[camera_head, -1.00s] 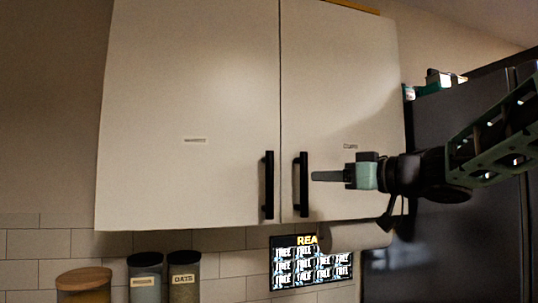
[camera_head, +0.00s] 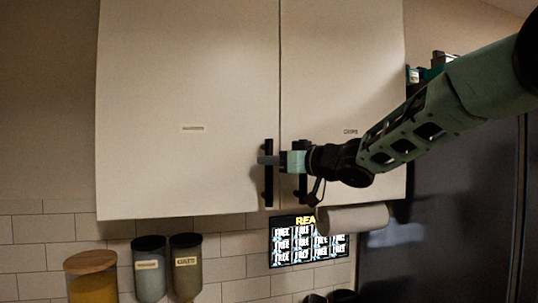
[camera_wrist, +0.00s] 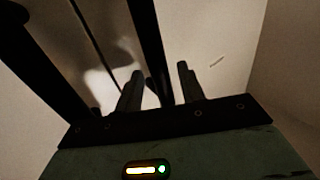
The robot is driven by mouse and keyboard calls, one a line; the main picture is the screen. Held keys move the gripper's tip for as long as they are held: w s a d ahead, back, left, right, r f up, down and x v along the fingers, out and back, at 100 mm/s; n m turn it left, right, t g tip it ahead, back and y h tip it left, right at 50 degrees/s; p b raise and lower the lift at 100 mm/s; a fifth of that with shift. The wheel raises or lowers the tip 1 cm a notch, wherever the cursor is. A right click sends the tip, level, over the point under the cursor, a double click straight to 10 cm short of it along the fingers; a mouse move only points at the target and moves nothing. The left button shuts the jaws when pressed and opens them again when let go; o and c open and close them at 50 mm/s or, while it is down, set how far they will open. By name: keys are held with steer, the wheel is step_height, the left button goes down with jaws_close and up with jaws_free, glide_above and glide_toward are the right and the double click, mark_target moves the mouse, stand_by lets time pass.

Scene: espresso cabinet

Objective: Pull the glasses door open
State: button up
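The white cabinet has a left door (camera_head: 185,75) and a right door (camera_head: 340,75), both shut. Each carries a small label, too blurred to read surely. The left door's black bar handle (camera_head: 268,190) is upright beside the centre seam; the right handle (camera_head: 302,180) is partly hidden behind my gripper. My gripper (camera_head: 266,160) reaches from the right across the right handle, fingertips at the left handle. In the wrist view my gripper's fingers (camera_wrist: 158,88) stand apart, with a black handle (camera_wrist: 148,40) running between them. Contact cannot be told.
A paper roll (camera_head: 355,219) hangs under the cabinet, close below my wrist. A lit sign (camera_head: 295,246) is on the tiled wall. Several jars (camera_head: 148,270) stand at lower left. A dark fridge (camera_head: 440,230) is at right. Space before the left door is clear.

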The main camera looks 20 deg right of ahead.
steer(key=shift+x, duration=0.9)
jaws_close()
steer(key=shift+s+f, duration=0.1)
steer(key=shift+s, duration=0.05)
